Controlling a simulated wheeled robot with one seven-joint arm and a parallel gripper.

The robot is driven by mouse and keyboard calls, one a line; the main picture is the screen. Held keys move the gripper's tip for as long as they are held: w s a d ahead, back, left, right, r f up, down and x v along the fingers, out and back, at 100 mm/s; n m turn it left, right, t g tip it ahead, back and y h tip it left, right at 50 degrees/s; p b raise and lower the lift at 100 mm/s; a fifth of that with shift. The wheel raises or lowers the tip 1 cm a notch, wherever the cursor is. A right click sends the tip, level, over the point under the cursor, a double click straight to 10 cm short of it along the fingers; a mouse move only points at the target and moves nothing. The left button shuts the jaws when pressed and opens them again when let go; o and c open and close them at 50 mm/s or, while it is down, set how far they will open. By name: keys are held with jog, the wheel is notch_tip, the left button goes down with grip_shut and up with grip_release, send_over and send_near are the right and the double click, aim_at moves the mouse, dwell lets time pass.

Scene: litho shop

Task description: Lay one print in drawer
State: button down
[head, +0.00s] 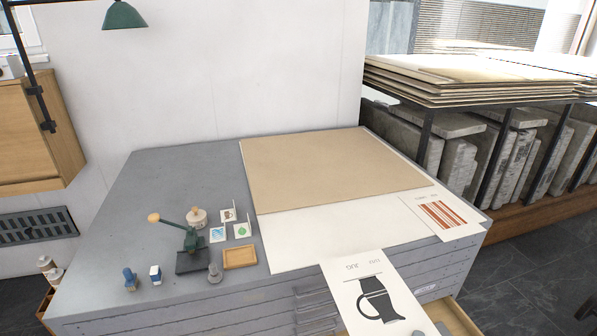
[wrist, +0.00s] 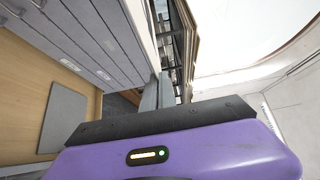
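A white print with a dark jug (head: 362,300) shows at the bottom of the head view, in front of the chest's front edge. My gripper (head: 430,331) shows only as grey tips at its lower edge and appears shut on it. In the wrist view my gripper's fingers (wrist: 158,92) are close together; the sheet is not clearly visible there, perhaps edge-on. An open wooden drawer (head: 452,316) juts out at the lower right. The wrist view shows the drawer's floor (wrist: 22,85) with a grey rectangle (wrist: 62,120) on it. A red-striped print (head: 441,214) lies on the chest's right front corner.
The grey plan chest (head: 165,180) carries a brown board (head: 330,165) over a white sheet (head: 310,235). A small press (head: 190,245), stamps, small cards and a wooden tray (head: 240,257) stand at its left. A rack of stone slabs (head: 455,165) stands at the right.

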jog(key=s+d+f+n+y, duration=0.1)
jog(key=s+d+f+y, duration=0.15)
jog(key=s+f, duration=0.55)
jog(key=w+a+f+n+t+y, duration=0.1)
jog(key=w+a+f+n+y, duration=0.1)
jog(key=a, duration=0.4)
jog(key=shift+w+f+n+y, duration=0.4)
jog(key=shift+f+n+y, duration=0.3)
jog(key=shift+f+y, duration=0.55)
